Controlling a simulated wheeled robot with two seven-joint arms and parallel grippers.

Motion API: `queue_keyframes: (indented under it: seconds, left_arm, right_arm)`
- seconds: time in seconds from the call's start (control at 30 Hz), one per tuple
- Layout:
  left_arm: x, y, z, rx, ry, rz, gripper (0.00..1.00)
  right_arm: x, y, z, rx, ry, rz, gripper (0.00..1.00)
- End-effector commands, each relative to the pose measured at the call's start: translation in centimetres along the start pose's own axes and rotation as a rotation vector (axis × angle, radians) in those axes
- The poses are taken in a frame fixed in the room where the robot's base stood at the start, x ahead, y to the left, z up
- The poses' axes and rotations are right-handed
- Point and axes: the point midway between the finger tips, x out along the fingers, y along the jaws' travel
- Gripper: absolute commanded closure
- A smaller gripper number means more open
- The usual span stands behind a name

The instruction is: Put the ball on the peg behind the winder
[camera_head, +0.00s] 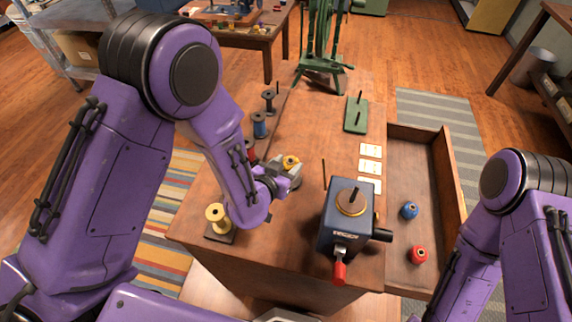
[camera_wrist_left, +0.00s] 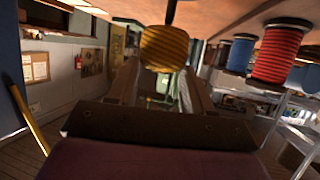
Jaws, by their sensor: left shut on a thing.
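My left gripper (camera_head: 289,170) is shut on a yellow ball of yarn (camera_head: 291,161), held left of the winder; the ball also shows between the fingers in the left wrist view (camera_wrist_left: 163,47). The winder (camera_head: 345,225) is a dark blue box with a brass disc on top and a red-handled crank at the front. A thin dark upright peg (camera_head: 323,170) stands just behind the winder, to the right of the held ball. In the left wrist view a dark rod (camera_wrist_left: 171,12) shows beyond the ball; whether they touch is unclear. My right gripper is out of view.
Spools, including a yellow one (camera_head: 216,214) and a blue one (camera_head: 260,124), stand along the table's left edge. A green pegged board (camera_head: 356,115) and pale cards (camera_head: 370,167) lie behind. An open drawer at right holds a blue ball (camera_head: 409,210) and a red ball (camera_head: 417,255).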

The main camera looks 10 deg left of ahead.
Motion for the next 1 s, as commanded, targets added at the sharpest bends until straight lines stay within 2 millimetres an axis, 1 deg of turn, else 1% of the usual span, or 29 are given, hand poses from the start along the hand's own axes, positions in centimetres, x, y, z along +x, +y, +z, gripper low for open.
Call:
queue_keyframes:
  seconds: [0.03,0.8,1.0]
  left_arm:
    - [0.2,0.0,0.4,0.0,0.0,0.0,0.83]
    - [1.3,0.0,3.2,0.0,0.0,0.0,0.83]
    - [1.4,0.0,3.4,0.0,0.0,0.0,0.83]
  right_arm:
    - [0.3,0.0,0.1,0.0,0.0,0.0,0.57]
    - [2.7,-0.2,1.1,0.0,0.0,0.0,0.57]
    - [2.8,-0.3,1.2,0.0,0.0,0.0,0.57]
